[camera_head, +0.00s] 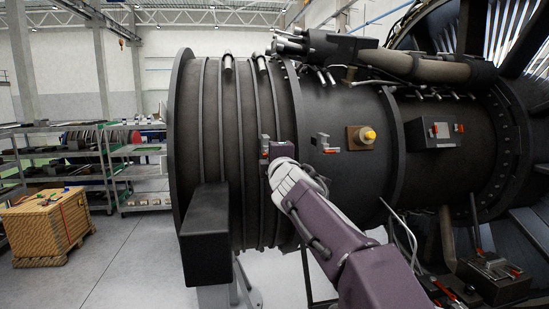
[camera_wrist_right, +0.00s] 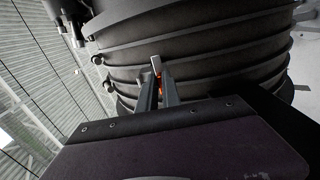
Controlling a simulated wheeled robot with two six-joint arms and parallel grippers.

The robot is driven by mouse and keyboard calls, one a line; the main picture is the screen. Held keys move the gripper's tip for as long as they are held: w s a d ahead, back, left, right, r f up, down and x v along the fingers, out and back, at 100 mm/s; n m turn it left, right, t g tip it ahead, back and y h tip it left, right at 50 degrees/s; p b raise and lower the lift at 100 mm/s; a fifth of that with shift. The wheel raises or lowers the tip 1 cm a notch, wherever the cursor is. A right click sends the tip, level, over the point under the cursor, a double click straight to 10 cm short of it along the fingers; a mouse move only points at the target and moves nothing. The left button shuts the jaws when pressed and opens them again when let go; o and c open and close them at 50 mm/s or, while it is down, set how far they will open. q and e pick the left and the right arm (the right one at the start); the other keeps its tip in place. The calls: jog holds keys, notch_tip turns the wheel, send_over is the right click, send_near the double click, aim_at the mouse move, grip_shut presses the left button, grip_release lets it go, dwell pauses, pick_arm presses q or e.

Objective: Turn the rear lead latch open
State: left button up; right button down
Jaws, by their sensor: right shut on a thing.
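A small grey latch (camera_head: 265,141) with a red-orange handle sits on the left, ribbed part of the dark engine casing. My right gripper (camera_head: 279,158) is at this latch and covers part of it. In the right wrist view, my right gripper (camera_wrist_right: 160,92) is shut on the red-orange latch handle (camera_wrist_right: 160,77), with the grey latch tab (camera_wrist_right: 156,63) standing just beyond the fingertips. A second, similar latch (camera_head: 325,143) with a red handle sits further right on the casing, apart from the gripper. The exact handle angle is hard to tell. My left gripper is not in view.
A black box (camera_head: 206,235) juts out at lower left. Shelves (camera_head: 130,165) and a wooden crate (camera_head: 47,225) stand far left.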

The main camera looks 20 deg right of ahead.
jog(key=shift+a+r, duration=0.1)
jog(key=shift+r, duration=0.3)
